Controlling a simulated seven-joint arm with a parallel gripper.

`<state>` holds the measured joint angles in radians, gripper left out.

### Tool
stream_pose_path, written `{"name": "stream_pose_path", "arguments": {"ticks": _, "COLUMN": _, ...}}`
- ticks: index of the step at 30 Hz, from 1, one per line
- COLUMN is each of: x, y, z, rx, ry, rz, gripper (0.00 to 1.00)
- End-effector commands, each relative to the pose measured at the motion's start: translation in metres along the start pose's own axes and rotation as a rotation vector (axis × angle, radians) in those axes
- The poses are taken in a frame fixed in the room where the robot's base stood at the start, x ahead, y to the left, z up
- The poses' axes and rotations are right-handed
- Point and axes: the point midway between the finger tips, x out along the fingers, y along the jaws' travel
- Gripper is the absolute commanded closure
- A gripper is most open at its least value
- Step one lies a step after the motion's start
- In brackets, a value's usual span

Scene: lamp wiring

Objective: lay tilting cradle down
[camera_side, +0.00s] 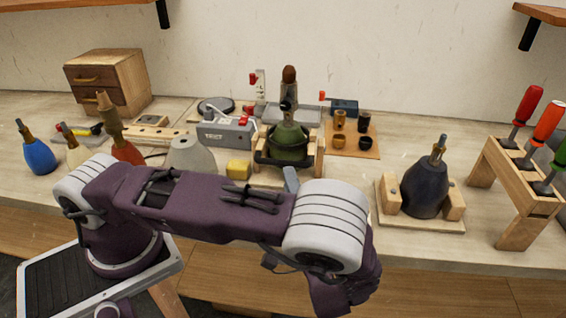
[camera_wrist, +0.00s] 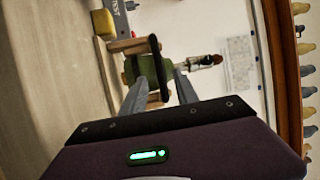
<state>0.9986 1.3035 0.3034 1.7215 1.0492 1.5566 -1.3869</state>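The tilting cradle (camera_side: 319,158) is a wooden frame with a black bar across its front, at the middle of the bench in the side view. A green bulbous lamp body (camera_side: 288,142) sits upright in it. In the wrist view, the green body (camera_wrist: 138,69) lies ahead of my gripper (camera_wrist: 160,75), with the black bar (camera_wrist: 159,68) across it. My gripper's two grey fingers are apart, with the bar showing between their tips. I cannot tell whether they touch it. In the side view, my arm hides most of the gripper.
A yellow block (camera_side: 238,169) and a grey tester box (camera_side: 227,132) are left of the cradle. A dark lamp body (camera_side: 424,188) stands in a wooden holder at right, beside a screwdriver rack (camera_side: 515,190). A tray of small cups (camera_side: 367,150) sits behind right.

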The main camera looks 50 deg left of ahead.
Motion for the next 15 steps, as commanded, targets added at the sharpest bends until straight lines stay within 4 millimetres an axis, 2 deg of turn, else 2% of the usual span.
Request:
{"name": "stream_pose_path", "arguments": {"ticks": 6, "x": 0.042, "y": 0.000, "z": 0.002, "rx": 0.004, "ry": -0.006, "rz": 0.001, "gripper": 0.64}}
{"name": "stream_pose_path", "arguments": {"ticks": 9, "x": 0.057, "y": 0.000, "z": 0.002, "rx": 0.003, "ry": -0.006, "rz": 0.002, "gripper": 0.64}}
{"name": "stream_pose_path", "arguments": {"ticks": 15, "x": 0.067, "y": 0.000, "z": 0.001, "rx": 0.002, "ry": -0.005, "rz": 0.003, "gripper": 0.64}}
